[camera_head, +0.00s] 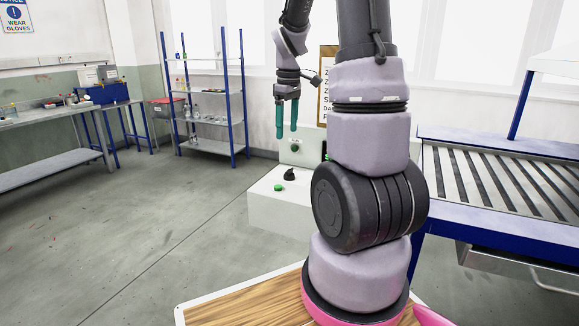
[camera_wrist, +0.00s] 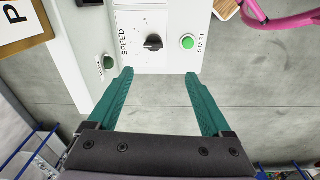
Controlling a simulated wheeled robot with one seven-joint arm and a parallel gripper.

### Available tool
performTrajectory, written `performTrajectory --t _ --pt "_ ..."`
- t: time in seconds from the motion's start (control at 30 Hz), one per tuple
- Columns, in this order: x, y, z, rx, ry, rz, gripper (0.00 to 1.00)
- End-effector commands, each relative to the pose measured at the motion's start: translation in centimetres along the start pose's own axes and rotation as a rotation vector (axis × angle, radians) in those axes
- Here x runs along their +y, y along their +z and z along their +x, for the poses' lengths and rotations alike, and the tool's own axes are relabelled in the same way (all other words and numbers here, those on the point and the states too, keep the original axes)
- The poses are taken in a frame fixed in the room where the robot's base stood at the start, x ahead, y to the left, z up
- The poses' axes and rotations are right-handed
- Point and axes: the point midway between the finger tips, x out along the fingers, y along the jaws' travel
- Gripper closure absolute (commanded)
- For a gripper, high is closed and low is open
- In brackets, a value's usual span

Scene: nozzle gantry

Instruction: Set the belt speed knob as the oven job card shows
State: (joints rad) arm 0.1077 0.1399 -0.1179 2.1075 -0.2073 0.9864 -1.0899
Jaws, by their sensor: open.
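The black belt speed knob (camera_wrist: 153,42) sits on a white panel marked SPEED, with a dial scale around it. In the head view the knob (camera_head: 289,174) is on top of the white control box (camera_head: 268,210). My gripper (camera_head: 287,136) hangs above the box with its teal fingers pointing down. In the wrist view the gripper (camera_wrist: 158,78) is open and empty, and the knob lies beyond the fingertips, apart from them. The job card may be the framed board (camera_head: 325,85) behind my arm. It is mostly hidden, and its setting cannot be read.
A green START button (camera_wrist: 188,42) is right of the knob in the wrist view. Another dark green knob or button (camera_wrist: 109,63) is at left. A roller conveyor (camera_head: 500,180) stands right of my arm. Open floor (camera_head: 150,220) lies to the left, before a blue shelf rack (camera_head: 208,115).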

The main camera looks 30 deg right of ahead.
Motion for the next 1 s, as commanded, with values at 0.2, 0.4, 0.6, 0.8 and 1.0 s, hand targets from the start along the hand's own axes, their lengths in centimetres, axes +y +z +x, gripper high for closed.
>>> performTrajectory --t 0.2,0.4,0.6,0.8,1.0 --pt "1.7 0.1 2.7 -0.052 -0.021 -0.09 0.17" --pt "1.6 0.3 5.2 -0.057 -0.025 -0.097 0.17" --pt "1.6 0.5 9.1 -0.057 -0.025 -0.096 0.17" --pt "1.5 0.6 12.1 -0.055 -0.023 -0.096 0.17" --pt "1.5 0.7 13.3 -0.053 -0.022 -0.094 0.17"
